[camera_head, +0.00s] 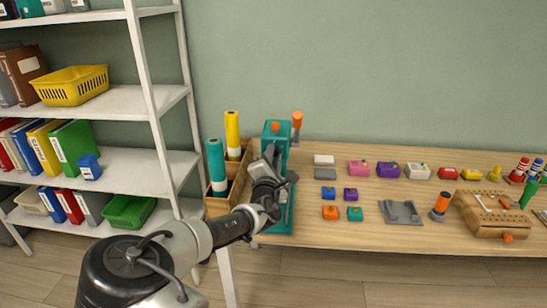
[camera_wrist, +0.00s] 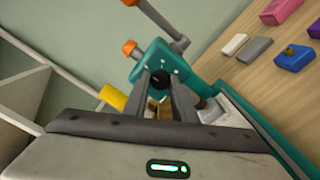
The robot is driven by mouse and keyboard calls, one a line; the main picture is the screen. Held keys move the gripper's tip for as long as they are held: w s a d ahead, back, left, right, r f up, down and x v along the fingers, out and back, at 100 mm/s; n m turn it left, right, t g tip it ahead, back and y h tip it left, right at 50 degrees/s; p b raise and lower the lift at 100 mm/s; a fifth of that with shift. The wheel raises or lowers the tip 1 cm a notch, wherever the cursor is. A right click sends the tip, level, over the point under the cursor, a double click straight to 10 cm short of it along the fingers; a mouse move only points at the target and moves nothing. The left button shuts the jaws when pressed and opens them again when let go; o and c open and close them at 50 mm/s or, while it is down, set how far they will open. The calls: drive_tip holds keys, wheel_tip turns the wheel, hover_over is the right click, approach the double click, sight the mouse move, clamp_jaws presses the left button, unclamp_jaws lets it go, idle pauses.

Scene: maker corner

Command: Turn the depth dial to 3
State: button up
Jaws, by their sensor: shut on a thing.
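The teal drill press (camera_head: 277,130) stands at the left end of the wooden table, with an orange-tipped lever on its right. In the wrist view its teal head (camera_wrist: 174,62) is straight ahead, with small white marks on the front face. The depth dial (camera_wrist: 157,78), a dark round knob, sits on that face between my fingertips. My gripper (camera_wrist: 159,84) is shut on the dial; it also shows in the head view (camera_head: 270,158), in front of the press. The numbers and the dial's pointer are too small to read. My gripper hides the dial in the head view.
A wooden box (camera_head: 217,205) with teal and yellow rolls stands close on the left of the press. Small coloured blocks, a grey tray (camera_head: 401,212) and a wooden board (camera_head: 497,216) lie to the right. A white shelf (camera_head: 150,100) stands left.

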drive_tip(key=o, duration=1)
drive_tip(key=shift+o, duration=0.2)
drive_tip(key=s+p, duration=0.1)
drive_tip(key=s, duration=1.6)
drive_tip(key=shift+s+a+p, duration=0.25)
drive_tip(key=shift+a+p, duration=0.05)
